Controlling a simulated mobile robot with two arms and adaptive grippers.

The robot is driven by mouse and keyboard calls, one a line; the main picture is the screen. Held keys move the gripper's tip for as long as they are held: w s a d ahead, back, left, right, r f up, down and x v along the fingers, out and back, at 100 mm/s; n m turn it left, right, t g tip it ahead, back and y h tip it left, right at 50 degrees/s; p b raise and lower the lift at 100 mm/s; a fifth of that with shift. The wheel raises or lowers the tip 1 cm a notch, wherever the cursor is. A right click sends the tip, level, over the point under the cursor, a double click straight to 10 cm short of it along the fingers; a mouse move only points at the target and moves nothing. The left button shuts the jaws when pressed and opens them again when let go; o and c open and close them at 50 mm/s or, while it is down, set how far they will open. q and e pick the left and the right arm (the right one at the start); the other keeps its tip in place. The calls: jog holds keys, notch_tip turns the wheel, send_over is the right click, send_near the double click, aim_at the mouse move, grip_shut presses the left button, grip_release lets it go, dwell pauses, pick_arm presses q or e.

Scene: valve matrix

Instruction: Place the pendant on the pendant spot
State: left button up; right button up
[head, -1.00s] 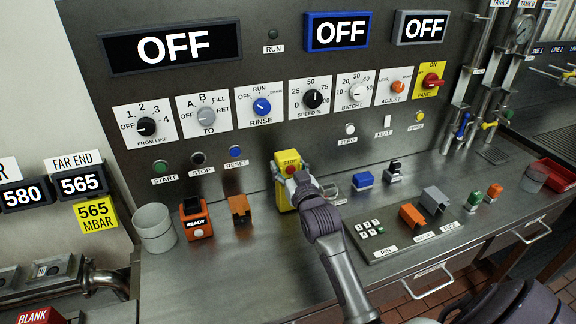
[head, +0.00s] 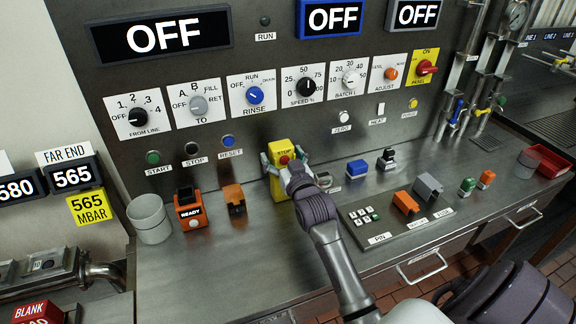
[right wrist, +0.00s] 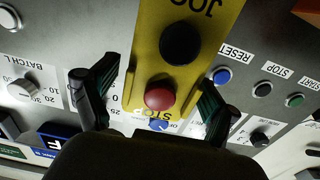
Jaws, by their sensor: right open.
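The pendant (head: 285,147) is a yellow box with a red STOP button, standing upright on the steel bench close to the back panel. In the right wrist view the pendant (right wrist: 200,50) also shows a black button and the word JOG. My right gripper (head: 285,160) is at the pendant's upper part, with its fingers spread to both sides. In the right wrist view my right gripper (right wrist: 155,90) is open, one finger on each side of the pendant, with no clear grip on it. My left gripper is not in view.
An orange READY device (head: 189,210), an orange holder (head: 234,198) and a grey bin (head: 150,217) stand to the left. A blue block (head: 357,170) and a keypad plate (head: 385,228) lie to the right. Knobs and buttons line the panel behind. The front left bench is clear.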

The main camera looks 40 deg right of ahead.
jog(key=b+v, duration=0.1)
jog(key=v, duration=1.1)
jog(key=shift+b, duration=0.4)
jog(key=shift+f, duration=0.1)
